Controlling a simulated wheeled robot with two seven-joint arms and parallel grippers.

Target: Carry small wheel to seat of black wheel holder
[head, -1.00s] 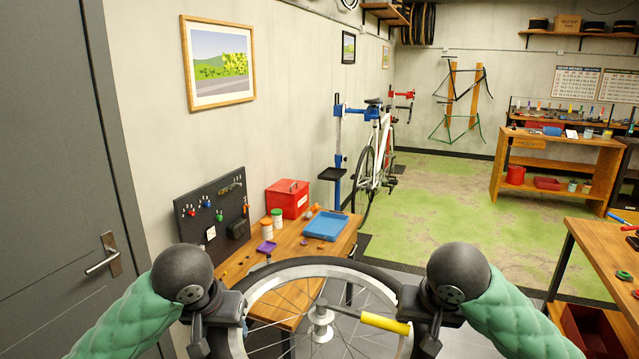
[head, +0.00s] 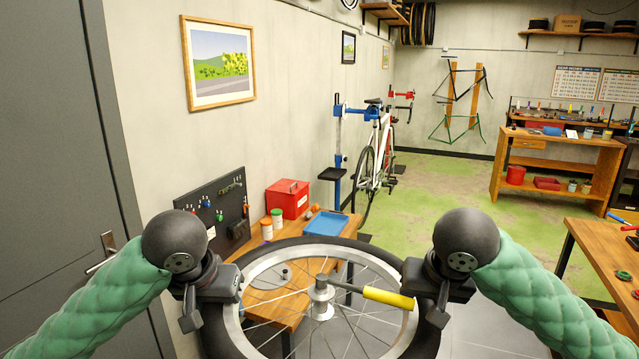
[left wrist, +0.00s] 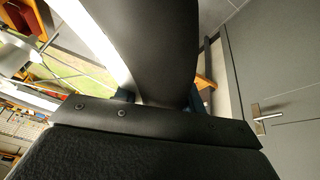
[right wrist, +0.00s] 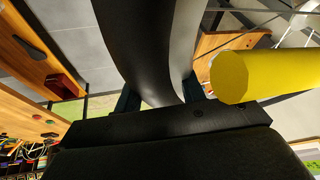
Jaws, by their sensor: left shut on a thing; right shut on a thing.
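The small wheel (head: 391,270) has a black tyre, a silver rim, thin spokes and a silver hub. A yellow-handled lever (head: 388,298) extends right from its hub. My left gripper (head: 222,285) is shut on the wheel's left side; my right gripper (head: 428,288) is shut on its right side. The wheel is held up in front of me, overlapping the workbench in the head view. Its tyre fills the middle of the left wrist view (left wrist: 155,50) and the right wrist view (right wrist: 145,45). I cannot make out a black wheel holder.
A wooden workbench (head: 345,228) stands against the left wall, with a red box (head: 287,198), a blue tray (head: 326,224) and white jars. A black tool board (head: 212,205) is behind it. A grey door (head: 50,160) is at left. Green floor (head: 445,205) is open beyond.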

